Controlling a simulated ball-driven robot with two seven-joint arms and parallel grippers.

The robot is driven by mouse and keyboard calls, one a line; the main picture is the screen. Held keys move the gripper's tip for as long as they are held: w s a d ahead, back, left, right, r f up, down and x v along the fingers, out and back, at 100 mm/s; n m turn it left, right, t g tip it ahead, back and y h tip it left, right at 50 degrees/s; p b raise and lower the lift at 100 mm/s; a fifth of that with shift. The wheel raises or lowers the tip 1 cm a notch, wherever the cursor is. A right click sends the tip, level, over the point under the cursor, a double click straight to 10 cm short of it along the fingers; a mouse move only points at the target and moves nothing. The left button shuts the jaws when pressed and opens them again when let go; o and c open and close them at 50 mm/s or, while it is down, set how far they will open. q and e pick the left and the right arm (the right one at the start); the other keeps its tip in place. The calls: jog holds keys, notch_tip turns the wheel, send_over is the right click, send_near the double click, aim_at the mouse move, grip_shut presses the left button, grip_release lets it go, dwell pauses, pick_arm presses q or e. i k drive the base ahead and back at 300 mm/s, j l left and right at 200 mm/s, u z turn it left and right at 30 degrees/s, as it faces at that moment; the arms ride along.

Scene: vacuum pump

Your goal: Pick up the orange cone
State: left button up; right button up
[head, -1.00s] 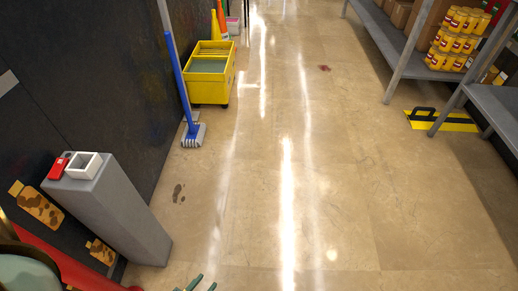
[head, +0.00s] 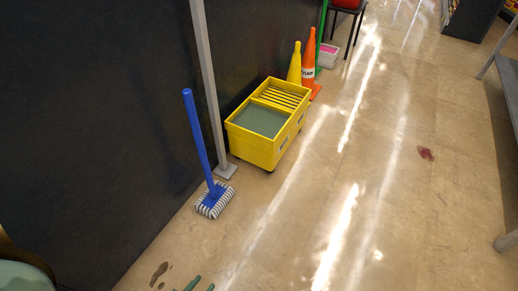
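The orange cone (head: 309,54) stands upright on the floor by the dark wall, with a white label band on it. It is partly behind the yellow mop bucket (head: 258,149), right beside a yellow cone (head: 295,66). My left gripper (head: 200,284) shows only as green fingertips at the bottom edge of the head view. The tips are apart with nothing seen between them, far from the cone. My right gripper is not in view.
A blue mop (head: 199,150) leans near a grey post (head: 207,85) in front of the bucket. A pinkish bin (head: 328,55) and a red stool (head: 348,6) stand beyond the cones. Shelving is at the right edge.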

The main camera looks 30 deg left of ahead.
aim_at(308, 63)
jog(key=i+z, duration=0.3)
jog(key=i, duration=2.3)
jog(key=i+j+u, duration=0.15)
jog(key=i+u, duration=0.15)
jog(key=i, duration=0.3)
jog(key=i+u, duration=0.3)
jog(key=i, duration=0.25)
jog(key=i+l+u, duration=0.15)
jog(key=i+u, duration=0.15)
jog(key=i, duration=0.3)
jog(key=i+l+u, duration=0.3)
jog(key=i, duration=0.25)
jog(key=i+u, duration=0.5)
jog(key=i+l, duration=0.05)
